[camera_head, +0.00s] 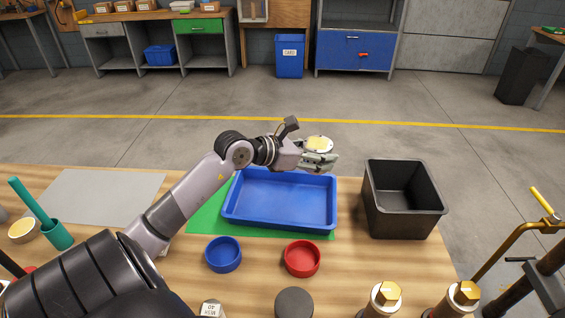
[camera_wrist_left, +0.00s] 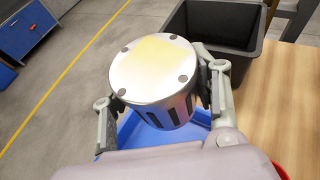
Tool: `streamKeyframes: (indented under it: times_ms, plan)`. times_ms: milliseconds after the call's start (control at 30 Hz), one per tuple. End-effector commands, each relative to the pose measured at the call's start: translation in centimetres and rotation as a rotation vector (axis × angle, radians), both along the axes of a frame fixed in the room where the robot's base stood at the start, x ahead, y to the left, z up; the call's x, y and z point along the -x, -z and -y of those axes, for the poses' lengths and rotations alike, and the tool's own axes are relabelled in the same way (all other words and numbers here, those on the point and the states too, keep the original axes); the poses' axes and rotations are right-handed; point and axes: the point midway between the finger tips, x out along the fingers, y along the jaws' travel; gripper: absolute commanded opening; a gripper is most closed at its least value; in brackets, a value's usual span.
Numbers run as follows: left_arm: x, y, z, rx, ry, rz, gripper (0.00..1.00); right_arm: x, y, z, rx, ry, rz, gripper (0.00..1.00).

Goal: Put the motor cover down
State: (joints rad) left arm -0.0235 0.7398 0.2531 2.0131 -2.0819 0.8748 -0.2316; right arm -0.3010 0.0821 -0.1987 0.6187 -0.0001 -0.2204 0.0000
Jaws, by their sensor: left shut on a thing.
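The motor cover (camera_wrist_left: 157,75) is a round silver metal cap with a pale yellow patch on its top, several small holes near the rim and slots in its side. My left gripper (camera_head: 322,160) is shut on it, one finger on each side in the left wrist view (camera_wrist_left: 160,95). It is held above the far right edge of the blue tray (camera_head: 280,221). In the head view the motor cover (camera_head: 319,144) shows at the gripper's tip. The tray looks empty where I can see it. My right gripper is not in view.
The tray stands on a green mat (camera_head: 205,222). A black bin (camera_head: 405,220) stands to its right. A blue bowl (camera_head: 223,255) and a red bowl (camera_head: 301,259) are in front. A grey mat (camera_head: 95,197) lies bare at the left. Brass-topped fittings (camera_head: 384,298) stand at the front right.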

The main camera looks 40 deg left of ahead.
Motion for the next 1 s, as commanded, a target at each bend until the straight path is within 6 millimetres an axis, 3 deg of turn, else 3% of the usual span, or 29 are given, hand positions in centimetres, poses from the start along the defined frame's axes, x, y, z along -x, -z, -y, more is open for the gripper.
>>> streamKeyframes:
  times_ms: [100, 200, 300, 800, 1000]
  plan:
    - [-1.8, -1.4, -3.3, -0.006, -0.091, 0.005, 0.19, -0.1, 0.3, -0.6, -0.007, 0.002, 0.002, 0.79]
    - [-2.4, -2.1, -4.7, -0.002, -0.133, 0.003, 0.19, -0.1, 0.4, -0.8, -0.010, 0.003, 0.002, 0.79]
    - [-2.6, -1.4, -5.3, 0.003, -0.151, -0.002, 0.19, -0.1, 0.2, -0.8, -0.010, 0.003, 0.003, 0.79]
    - [-2.6, 11.1, -5.2, 0.003, -0.151, -0.004, 0.19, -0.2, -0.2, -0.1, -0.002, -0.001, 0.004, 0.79]
    - [-2.6, 13.3, -5.2, 0.002, -0.149, -0.001, 0.19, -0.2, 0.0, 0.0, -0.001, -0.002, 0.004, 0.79]
